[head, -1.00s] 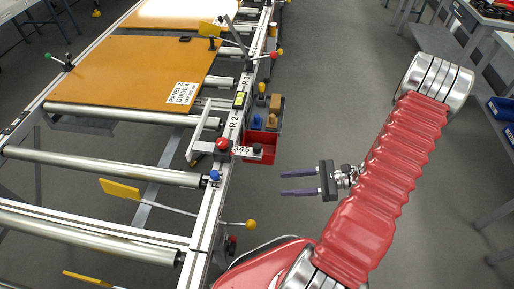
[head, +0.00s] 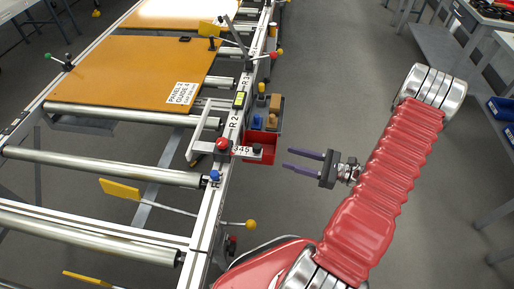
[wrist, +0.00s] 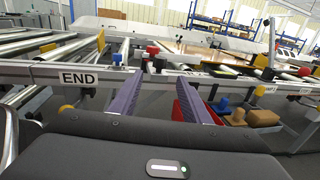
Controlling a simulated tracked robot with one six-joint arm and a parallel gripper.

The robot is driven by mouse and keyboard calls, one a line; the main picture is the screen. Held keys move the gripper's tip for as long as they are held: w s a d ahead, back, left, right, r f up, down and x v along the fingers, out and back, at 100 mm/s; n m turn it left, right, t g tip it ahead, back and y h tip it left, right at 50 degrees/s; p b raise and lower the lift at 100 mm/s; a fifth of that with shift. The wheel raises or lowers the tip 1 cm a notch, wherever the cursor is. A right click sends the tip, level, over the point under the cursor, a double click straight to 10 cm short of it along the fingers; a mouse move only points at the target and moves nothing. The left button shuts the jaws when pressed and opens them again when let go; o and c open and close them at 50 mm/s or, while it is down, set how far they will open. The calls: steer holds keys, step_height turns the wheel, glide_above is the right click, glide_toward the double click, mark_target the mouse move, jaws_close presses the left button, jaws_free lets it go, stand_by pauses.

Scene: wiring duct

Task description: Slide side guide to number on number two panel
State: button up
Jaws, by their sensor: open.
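The number two panel (head: 130,78) is an orange-brown board lying on the rollers at upper left in the head view, with a white label reading "PANEL 2 GUIDE 4" (head: 181,93). The side guide (head: 200,132) is a pale bar beside the rail, with a red knob (head: 223,144) and a dark knob on a plate over a scale showing "345" (head: 241,150). My gripper (head: 288,159) is open and empty, right of the guide and apart from it. In the wrist view its purple fingers (wrist: 155,90) point at the rail, with a red knob (wrist: 153,49) between them beyond.
A red bin (head: 262,146) with blue and tan items hangs on the rail close to the guide. A yellow-balled lever (head: 250,224) sticks out nearer me. The rail carries an "END" label (wrist: 80,78) in the wrist view. Grey floor lies open around my arm.

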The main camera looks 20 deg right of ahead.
mark_target(261, 150)
steer(key=shift+x, duration=6.8)
steer(key=shift+c, duration=0.4)
jaws_close()
